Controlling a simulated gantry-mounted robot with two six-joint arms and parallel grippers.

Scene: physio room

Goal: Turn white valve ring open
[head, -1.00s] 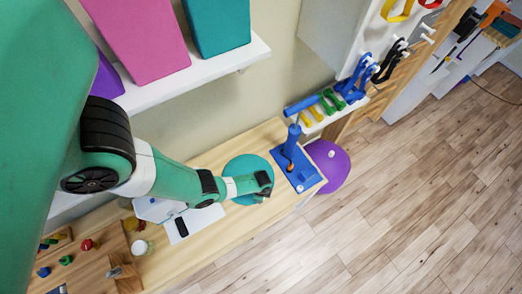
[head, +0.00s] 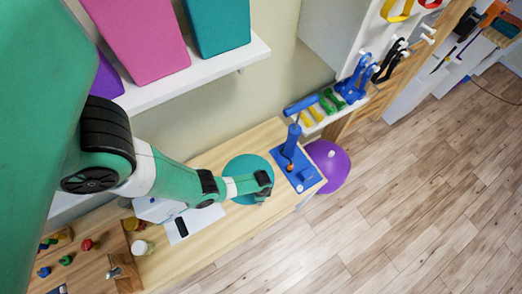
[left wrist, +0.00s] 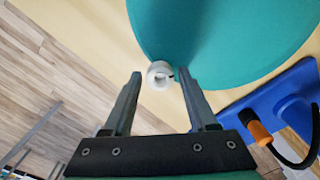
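A small white ring (left wrist: 153,82) shows in the left wrist view, in front of the edge of a round teal disc (left wrist: 215,40). My left gripper (left wrist: 160,74) is open, with its two dark fingertips on either side of the ring. A small gap shows on the left; the right tip is very close, and I cannot tell if it touches. In the head view my left gripper (head: 264,186) is over the right edge of the teal disc (head: 243,166), and the ring is not discernible there. My right gripper is not in view.
A blue base (head: 307,181) with an upright blue post and an orange part (left wrist: 259,132) stands just right of the disc. A purple ball (head: 335,172) is beyond the bench end. A white shelf (head: 200,80) is above the wooden bench (head: 200,245). The floor in front is clear.

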